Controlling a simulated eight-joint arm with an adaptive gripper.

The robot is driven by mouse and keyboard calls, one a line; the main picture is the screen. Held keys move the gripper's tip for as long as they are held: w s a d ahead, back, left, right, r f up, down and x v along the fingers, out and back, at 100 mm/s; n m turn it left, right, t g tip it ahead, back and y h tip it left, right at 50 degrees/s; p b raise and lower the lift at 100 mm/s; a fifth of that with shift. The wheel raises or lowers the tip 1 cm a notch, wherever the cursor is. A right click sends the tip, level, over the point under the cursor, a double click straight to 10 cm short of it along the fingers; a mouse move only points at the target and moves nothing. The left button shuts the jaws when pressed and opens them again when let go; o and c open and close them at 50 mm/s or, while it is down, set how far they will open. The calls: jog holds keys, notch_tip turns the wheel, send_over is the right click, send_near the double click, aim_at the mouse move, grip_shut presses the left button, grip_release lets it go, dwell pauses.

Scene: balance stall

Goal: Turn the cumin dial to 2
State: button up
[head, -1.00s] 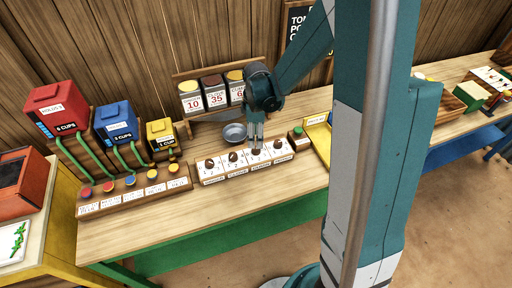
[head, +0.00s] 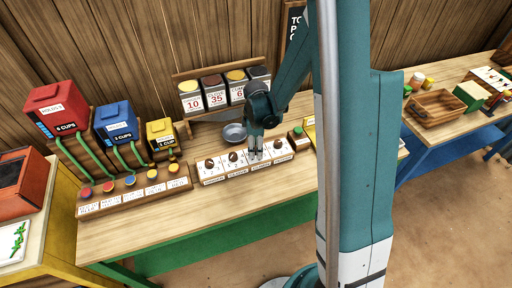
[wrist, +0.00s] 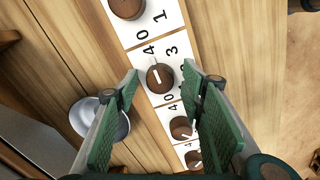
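The cumin dial (wrist: 160,77) is a round brown knob with a white pointer line, on the white dial panel (wrist: 150,26). In the wrist view it sits between my gripper's (wrist: 160,68) two green-padded fingertips, with a gap on both sides. My gripper is open. The numbers 4 and 3 show by the dial; I cannot tell which number the pointer marks. In the head view my gripper (head: 256,154) is over the cumin position and hides most of that dial.
Other dials, ginger (head: 209,163), clove (head: 233,157) and a rightmost one (head: 277,146), flank it. A metal bowl (head: 235,132) stands just behind the panel. Spice tins (head: 215,97) stand behind, and a button board (head: 130,195) is left.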

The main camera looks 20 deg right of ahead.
jog(key=c, duration=0.9)
jog(key=shift+f+m+b, duration=0.1)
jog(key=shift+m+b, duration=0.35)
jog(key=shift+m, duration=0.05)
jog(key=shift+m+b, duration=0.75)
jog(key=shift+m, duration=0.15)
jog(key=m+b, duration=0.3)
jog(key=m, duration=0.1)
jog(key=m+b, duration=0.2)
jog(key=m, duration=0.3)
jog(key=shift+m, duration=0.4)
jog(key=m+b, duration=0.2)
jog(key=m, duration=0.3)
jog(key=shift+m, duration=0.3)
